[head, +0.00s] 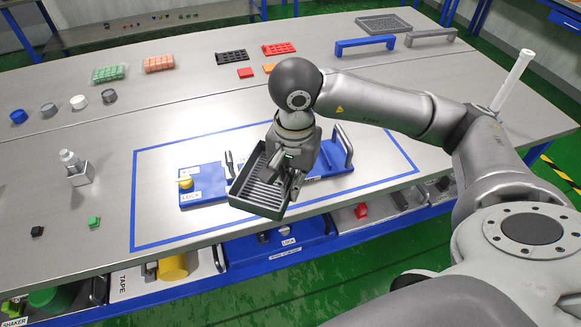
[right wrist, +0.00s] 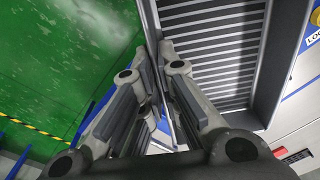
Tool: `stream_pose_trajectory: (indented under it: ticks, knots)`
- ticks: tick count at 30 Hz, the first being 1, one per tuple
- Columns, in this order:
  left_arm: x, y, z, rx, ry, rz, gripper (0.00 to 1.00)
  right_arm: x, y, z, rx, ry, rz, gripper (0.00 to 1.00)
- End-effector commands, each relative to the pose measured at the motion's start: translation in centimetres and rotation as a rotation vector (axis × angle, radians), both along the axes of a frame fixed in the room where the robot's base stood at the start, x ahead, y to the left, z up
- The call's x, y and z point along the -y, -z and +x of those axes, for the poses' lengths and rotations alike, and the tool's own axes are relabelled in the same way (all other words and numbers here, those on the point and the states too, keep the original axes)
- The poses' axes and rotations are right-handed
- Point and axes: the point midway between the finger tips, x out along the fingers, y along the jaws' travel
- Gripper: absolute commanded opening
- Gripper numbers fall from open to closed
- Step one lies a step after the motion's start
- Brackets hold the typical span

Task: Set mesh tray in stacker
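A dark grey tray with a slatted, mesh-like floor (head: 263,193) is tilted above the blue base (head: 203,184) on the table. In the right wrist view its slatted floor (right wrist: 215,62) fills the upper right. I cannot tell whether this base is the stacker. My left gripper is not in view.
Blue tape (head: 134,215) frames the base. A grey perforated tray (head: 384,24) and blue and grey brackets (head: 365,44) stand at the back right. Labelled drawers or shelves (head: 280,248) lie below the front edge.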

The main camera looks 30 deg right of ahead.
Motion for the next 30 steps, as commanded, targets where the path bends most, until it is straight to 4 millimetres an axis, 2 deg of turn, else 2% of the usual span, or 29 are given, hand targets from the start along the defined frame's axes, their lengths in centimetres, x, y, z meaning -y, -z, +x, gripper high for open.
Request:
stream_pose_trajectory:
  ticks: [1,4,9,12,17,20,30]
  knots:
    - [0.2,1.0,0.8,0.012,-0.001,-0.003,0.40,0.5,0.9,0.1,-0.001,0.107,0.001,0.00]
    - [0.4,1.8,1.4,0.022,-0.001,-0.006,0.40,1.5,1.5,0.4,0.000,0.332,0.002,0.00]
    - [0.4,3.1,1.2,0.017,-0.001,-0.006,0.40,2.9,2.2,0.7,0.002,0.656,0.006,0.00]
    - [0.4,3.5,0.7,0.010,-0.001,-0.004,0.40,3.4,2.4,0.8,0.002,0.788,0.007,0.00]
    - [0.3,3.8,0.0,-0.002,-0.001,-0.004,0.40,4.0,2.5,1.0,0.001,0.899,0.006,0.00]
    - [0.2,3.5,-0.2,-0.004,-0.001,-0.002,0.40,4.5,2.8,1.8,0.000,0.920,0.008,0.00]
    - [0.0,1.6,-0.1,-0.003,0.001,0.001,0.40,7.5,5.6,7.7,-0.001,0.918,0.009,0.00]
